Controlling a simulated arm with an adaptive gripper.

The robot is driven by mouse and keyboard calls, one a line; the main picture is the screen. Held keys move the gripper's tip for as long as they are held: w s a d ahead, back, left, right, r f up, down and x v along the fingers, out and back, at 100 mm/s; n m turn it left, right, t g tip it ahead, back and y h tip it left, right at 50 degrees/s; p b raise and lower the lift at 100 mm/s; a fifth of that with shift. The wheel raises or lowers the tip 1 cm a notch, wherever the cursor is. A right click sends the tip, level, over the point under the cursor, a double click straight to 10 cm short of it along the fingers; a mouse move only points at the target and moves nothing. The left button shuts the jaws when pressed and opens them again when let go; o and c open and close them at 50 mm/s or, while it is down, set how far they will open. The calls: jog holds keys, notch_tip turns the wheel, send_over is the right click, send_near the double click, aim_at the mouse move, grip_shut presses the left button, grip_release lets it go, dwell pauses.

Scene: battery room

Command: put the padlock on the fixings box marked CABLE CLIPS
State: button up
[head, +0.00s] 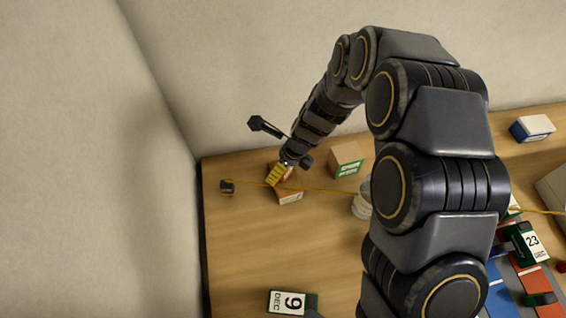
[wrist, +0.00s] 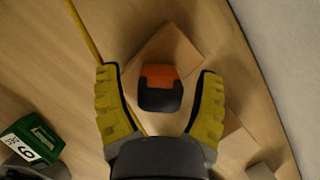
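My gripper (head: 280,175) is at the left part of the table, above a small cardboard box (head: 291,197) with a pale label. In the wrist view its two yellow fingers (wrist: 160,103) are spread open. Between them is an orange and black object (wrist: 160,92), which looks like the padlock, with a gap on each side. It appears to rest on a cardboard box top (wrist: 180,50); contact is hard to tell. Another cardboard box (head: 346,160) with a green label stands to the right. I cannot read either box's label.
A yellow line crosses the table from a small black item (head: 227,187) past my gripper. A calendar block showing DEC 9 (head: 290,302) stands in front. A white container (head: 362,205) is partly behind my arm. Walls border the table at left and back.

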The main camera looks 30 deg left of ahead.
jog(key=v, duration=1.2)
jog(key=shift+r, duration=0.15)
jog(key=shift+d, duration=0.1)
